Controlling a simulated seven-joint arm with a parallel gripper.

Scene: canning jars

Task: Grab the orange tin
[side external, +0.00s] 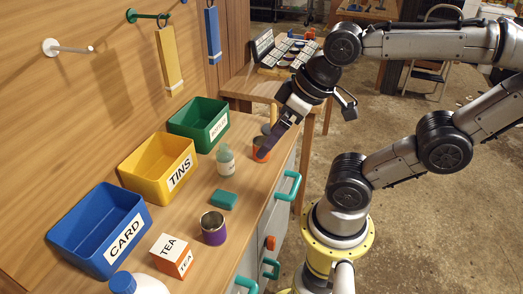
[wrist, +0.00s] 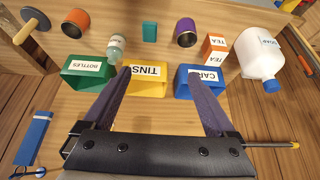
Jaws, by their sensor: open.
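The orange tin (side external: 261,153) stands at the far end of the wooden counter, near its right edge, in the side view. My gripper's fingers partly cover it there. In the wrist view the orange tin (wrist: 75,24) is at the upper left, with a dark opening visible, outside the space between the fingers. My gripper (wrist: 157,73) is open and empty, with its two dark fingers spread apart. In the side view my gripper (side external: 265,150) points down toward the counter and overlaps the tin; the height gap between them is hard to tell there.
The green bottles bin (side external: 200,124), yellow tins bin (side external: 158,168) and blue card bin (side external: 98,230) line the wall. A pale bottle (side external: 225,160), teal block (side external: 223,200), purple tin (side external: 213,229), tea box (side external: 171,256) and white jug (side external: 137,285) stand on the counter.

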